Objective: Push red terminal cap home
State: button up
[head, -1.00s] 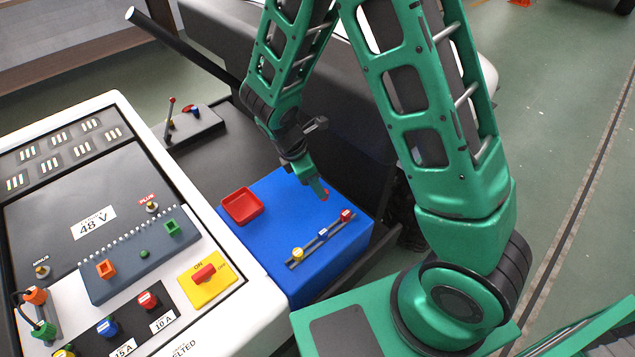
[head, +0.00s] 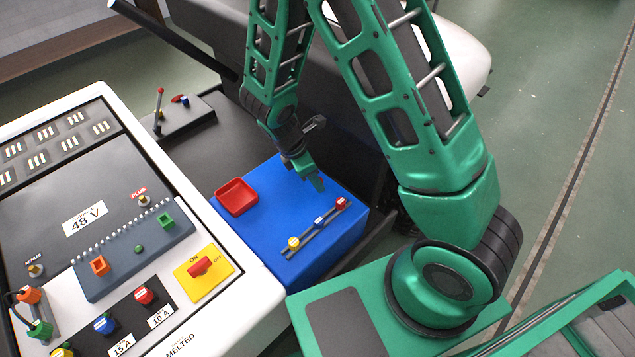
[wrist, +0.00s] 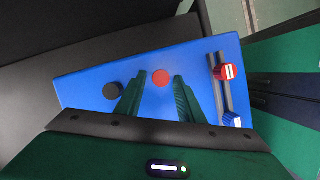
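In the wrist view the red terminal cap (wrist: 161,78) shows as a round red disc on top of the blue box (wrist: 90,75). My gripper (wrist: 160,80) has its two green fingers apart, one on each side of the cap, with a narrow strip of blue visible on either side. I cannot tell how far the cap is seated. In the head view my gripper (head: 318,184) points down at the far right part of the blue box (head: 258,233), and the cap is hidden there.
A black round cap (wrist: 112,90) sits left of my fingers. A rail on the box carries red (head: 341,202), blue (head: 319,222) and yellow (head: 294,243) pieces. A red tray (head: 236,197) stands on the box. A panel with a 48 V label (head: 85,217) is to the left.

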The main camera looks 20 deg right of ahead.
jog(key=shift+c, duration=0.4)
grip_shut()
jog(key=shift+r, duration=2.1)
